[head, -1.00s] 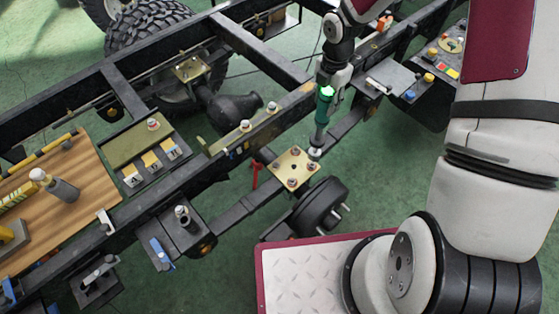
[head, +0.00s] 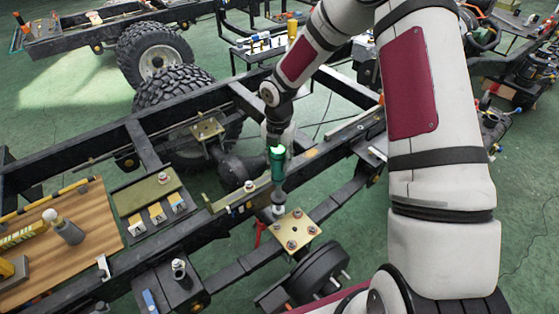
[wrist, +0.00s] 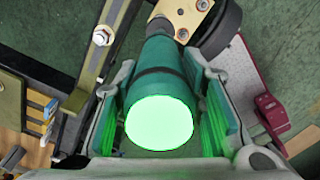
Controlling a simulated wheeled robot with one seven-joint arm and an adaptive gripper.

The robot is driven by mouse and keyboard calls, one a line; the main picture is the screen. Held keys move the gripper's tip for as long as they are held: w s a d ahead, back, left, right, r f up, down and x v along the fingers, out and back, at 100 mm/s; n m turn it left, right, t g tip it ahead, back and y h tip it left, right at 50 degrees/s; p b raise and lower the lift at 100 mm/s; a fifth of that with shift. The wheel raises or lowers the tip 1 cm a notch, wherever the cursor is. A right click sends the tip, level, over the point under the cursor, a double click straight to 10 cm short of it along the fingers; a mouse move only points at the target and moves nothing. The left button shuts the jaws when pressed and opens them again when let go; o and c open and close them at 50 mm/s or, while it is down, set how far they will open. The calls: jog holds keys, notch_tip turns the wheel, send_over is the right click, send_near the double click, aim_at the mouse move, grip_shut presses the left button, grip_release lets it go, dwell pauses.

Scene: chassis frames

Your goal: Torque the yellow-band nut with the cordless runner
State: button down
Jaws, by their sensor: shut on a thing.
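My gripper (head: 278,146) is shut on the green cordless runner (head: 277,165), which hangs upright with its socket end down. In the wrist view the runner (wrist: 160,80) lies between both finger pads, its round end glowing bright green. Below it is a yellowish square plate (head: 294,230) with nuts near its corners. The socket end is at the plate's far left side in the head view; I cannot tell whether it touches a nut. The yellow band cannot be made out on any nut, and the nut nearest the socket is partly hidden.
Black chassis rails (head: 150,238) run across the view beside the plate. A hub drum (head: 318,272) is just in front of it. A wooden board (head: 85,245) with tools is at the left, beside a tray of labelled bins (head: 157,212). A large tyre (head: 155,55) stands behind.

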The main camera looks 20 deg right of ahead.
aim_at(277, 182)
jog(key=shift+w+a+f, duration=0.1)
jog(key=shift+a+f, duration=0.1)
jog(key=shift+a, duration=0.1)
notch_tip(277, 182, down, 2)
jog(key=shift+a+f+b, duration=0.1)
jog(key=shift+b, duration=0.35)
jog(key=shift+f+b, duration=0.8)
jog(key=shift+f, duration=1.55)
jog(key=shift+f+b, duration=1)
jog(key=shift+f, duration=0.8)
dwell(3.0)
